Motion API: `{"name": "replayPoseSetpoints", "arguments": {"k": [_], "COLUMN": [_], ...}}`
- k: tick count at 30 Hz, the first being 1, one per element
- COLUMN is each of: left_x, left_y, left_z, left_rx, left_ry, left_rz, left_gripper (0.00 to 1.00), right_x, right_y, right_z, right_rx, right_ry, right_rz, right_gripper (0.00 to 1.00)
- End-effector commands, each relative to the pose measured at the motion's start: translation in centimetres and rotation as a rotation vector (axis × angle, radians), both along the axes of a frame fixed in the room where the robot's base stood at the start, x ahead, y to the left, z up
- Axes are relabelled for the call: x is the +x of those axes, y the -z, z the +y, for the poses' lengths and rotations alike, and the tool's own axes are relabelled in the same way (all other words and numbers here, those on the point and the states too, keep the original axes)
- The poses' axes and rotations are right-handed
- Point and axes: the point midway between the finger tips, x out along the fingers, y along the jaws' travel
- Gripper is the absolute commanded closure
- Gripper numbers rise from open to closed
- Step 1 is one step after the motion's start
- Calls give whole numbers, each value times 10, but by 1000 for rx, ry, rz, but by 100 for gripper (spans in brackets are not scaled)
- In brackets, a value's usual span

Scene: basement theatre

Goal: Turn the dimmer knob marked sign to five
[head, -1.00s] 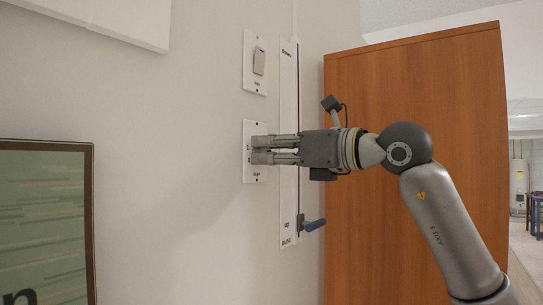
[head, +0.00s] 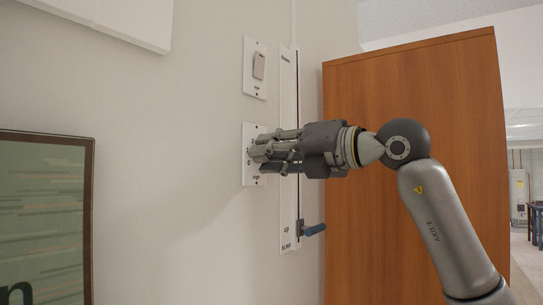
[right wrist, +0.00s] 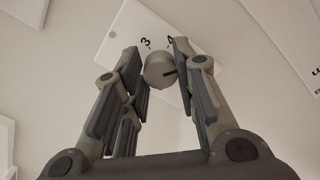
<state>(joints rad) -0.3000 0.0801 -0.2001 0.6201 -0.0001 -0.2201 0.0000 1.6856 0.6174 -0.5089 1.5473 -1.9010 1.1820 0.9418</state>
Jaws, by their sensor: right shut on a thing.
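The dimmer plate (head: 247,177) is white and fixed to the wall, with its knob hidden behind my fingers in the head view. In the right wrist view, the round grey knob (right wrist: 158,71) sits between my fingertips, in front of the white plate (right wrist: 128,42). The figures 3 and 4 show on the plate above the knob; other figures are hidden. A dark line on the knob lies toward its right side. My right gripper (head: 256,152) is shut on the knob, and its fingers are rolled about the wrist axis. My left gripper is out of view.
A white switch plate (head: 255,67) is above the dimmer plate. A wooden cabinet (head: 420,90) stands right, and a framed picture (head: 45,220) hangs left.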

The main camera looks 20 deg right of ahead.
Motion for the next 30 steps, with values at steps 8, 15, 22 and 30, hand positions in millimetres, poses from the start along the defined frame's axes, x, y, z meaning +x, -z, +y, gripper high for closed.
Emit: {"name": "replayPoseSetpoints", "arguments": {"k": [8,15,22,30], "left_x": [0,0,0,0], "left_y": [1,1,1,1], "left_z": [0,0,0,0], "left_rx": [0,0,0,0], "left_ry": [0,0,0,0], "left_rz": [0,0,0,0], "left_gripper": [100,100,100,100], "right_x": [0,0,0,0], "right_y": [1,1,1,0], "right_z": [1,1,0,0], "right_rx": [23,23,23,23], "right_ry": [-1,-1,-1,0], "right_rz": [22,22,21,20], "right_gripper": [97,97,53,51]}}
